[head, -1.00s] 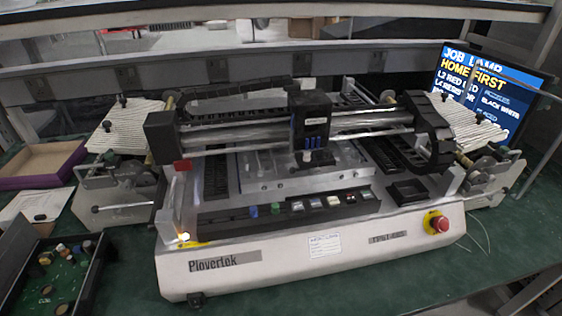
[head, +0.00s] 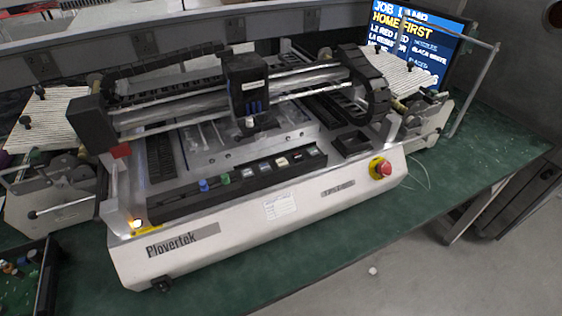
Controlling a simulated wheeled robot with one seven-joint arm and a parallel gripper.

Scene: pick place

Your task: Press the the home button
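A white benchtop machine (head: 250,222) marked "Plovertek" stands on the green table. Its dark front panel holds a blue knob (head: 203,185), a green knob (head: 225,178) and a row of several small square buttons (head: 282,162) to their right. The lettering on these buttons is too small to read, so I cannot tell which one is the home button. A screen (head: 418,45) at the back right reads "HOME FIRST" in yellow. My gripper is not in view.
A red mushroom button (head: 384,169) on a yellow base sits at the machine's front right. A black head (head: 247,85) hangs on the gantry above the bed. A dark tray of small parts (head: 45,275) is at lower left. The table (head: 480,160) is clear at right.

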